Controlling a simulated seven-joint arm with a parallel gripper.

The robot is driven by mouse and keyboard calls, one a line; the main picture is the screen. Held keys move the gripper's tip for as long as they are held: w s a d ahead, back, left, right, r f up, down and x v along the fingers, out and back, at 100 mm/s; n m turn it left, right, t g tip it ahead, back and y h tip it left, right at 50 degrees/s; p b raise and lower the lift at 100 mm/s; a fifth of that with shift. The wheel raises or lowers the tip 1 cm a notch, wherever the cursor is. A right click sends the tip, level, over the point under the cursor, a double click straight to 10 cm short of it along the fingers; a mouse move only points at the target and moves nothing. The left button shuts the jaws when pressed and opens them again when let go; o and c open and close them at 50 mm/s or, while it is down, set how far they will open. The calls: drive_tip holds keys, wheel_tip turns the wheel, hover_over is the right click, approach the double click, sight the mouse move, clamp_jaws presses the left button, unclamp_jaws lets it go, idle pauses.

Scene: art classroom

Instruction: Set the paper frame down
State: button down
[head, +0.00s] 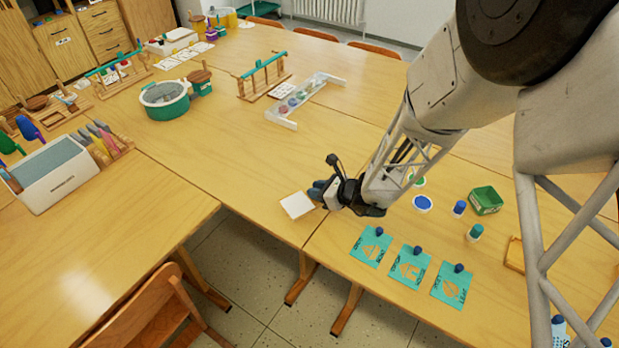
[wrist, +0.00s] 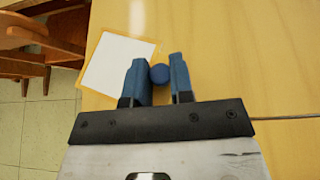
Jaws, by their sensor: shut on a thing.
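The paper frame (wrist: 103,101) is a thin yellow border around a white square sheet (wrist: 119,66) in the wrist view. A round blue knob (wrist: 159,73) shows at its right side, between the two blue fingers of my gripper (wrist: 159,77). My gripper is shut on this knob. In the head view, the white sheet (head: 297,205) lies at the table's near edge, just left of my gripper (head: 318,190). The frame is hard to make out there. I cannot tell whether the frame touches the table or hangs slightly above it.
Three teal stencil cards (head: 410,268) with blue knobs lie to the right, near the front edge. A green box (head: 485,200) and several paint pots stand beyond them. A clear tray (head: 305,95) lies farther back.

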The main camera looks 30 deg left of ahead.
hover_over(310, 185)
drive_tip(key=shift+w+a+f, duration=0.1)
drive_tip(key=shift+f, duration=0.35)
drive_tip(key=shift+f, duration=0.1)
drive_tip(key=shift+f, duration=1.7)
drive_tip(key=shift+f, duration=0.1)
drive_tip(key=c, duration=1)
unclamp_jaws()
